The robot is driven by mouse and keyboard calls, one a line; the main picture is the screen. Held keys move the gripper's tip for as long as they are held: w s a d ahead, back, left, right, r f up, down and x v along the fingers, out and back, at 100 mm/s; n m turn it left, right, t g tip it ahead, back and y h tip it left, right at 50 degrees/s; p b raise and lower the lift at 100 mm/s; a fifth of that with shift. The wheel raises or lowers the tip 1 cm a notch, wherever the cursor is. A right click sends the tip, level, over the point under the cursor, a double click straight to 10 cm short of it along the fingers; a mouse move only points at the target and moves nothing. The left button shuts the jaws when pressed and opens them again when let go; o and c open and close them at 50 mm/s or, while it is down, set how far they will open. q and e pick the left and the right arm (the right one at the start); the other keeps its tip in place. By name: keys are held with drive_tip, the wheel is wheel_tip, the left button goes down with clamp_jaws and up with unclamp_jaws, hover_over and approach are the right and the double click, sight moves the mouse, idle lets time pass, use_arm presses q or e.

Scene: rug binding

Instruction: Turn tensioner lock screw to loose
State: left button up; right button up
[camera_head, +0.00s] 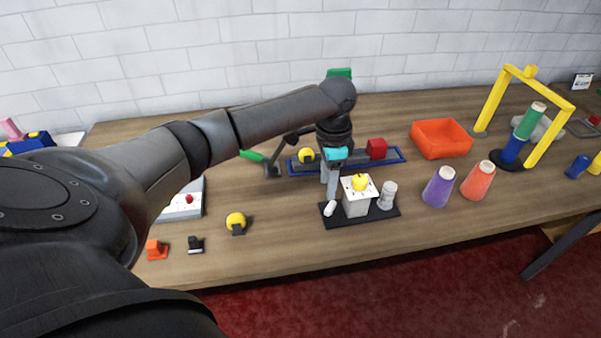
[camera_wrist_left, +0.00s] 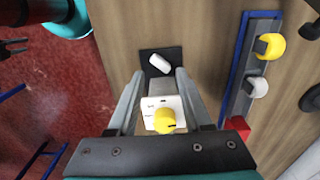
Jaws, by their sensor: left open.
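The lock screw appears as a yellow knob (camera_head: 361,182) on the top of a white block (camera_head: 355,205), which stands on a black plate (camera_head: 390,213). In the left wrist view the yellow knob (camera_wrist_left: 164,121) has a dark mark, and small lettering too blurred to read shows on the white face (camera_wrist_left: 152,104). My left gripper (camera_head: 332,188) points down just left of the block in the head view. In the left wrist view its fingers (camera_wrist_left: 159,72) are open and apart, with nothing held between them. I cannot tell whether a finger touches the block. My right gripper is not in view.
White cylinders stand and lie on the plate beside the block. Behind is a blue frame (camera_head: 402,158) with a red block (camera_head: 376,148). Purple (camera_head: 438,188) and orange (camera_head: 478,182) cones and an orange bin (camera_head: 441,138) are to the right.

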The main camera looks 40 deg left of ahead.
use_arm(q)
wheel_tip(320, 180, up, 7)
drive_tip(key=s+d+f+n+t+h, duration=0.2)
drive_tip(key=s+d+f+t, duration=0.1)
drive_tip(key=s+d+f, duration=1.1)
drive_tip(key=s+a+f+n+y, duration=0.1)
drive_tip(key=s+n, duration=0.2)
drive_tip(key=s, duration=0.4)
wheel_tip(320, 180, down, 15)
drive_tip(key=s+a, duration=0.1)
drive_tip(key=s, duration=0.2)
drive_tip(key=shift+a+r+n+y, duration=0.15)
drive_tip(key=shift+r+n+y, duration=0.05)
drive_tip(key=shift+n+y, duration=0.2)
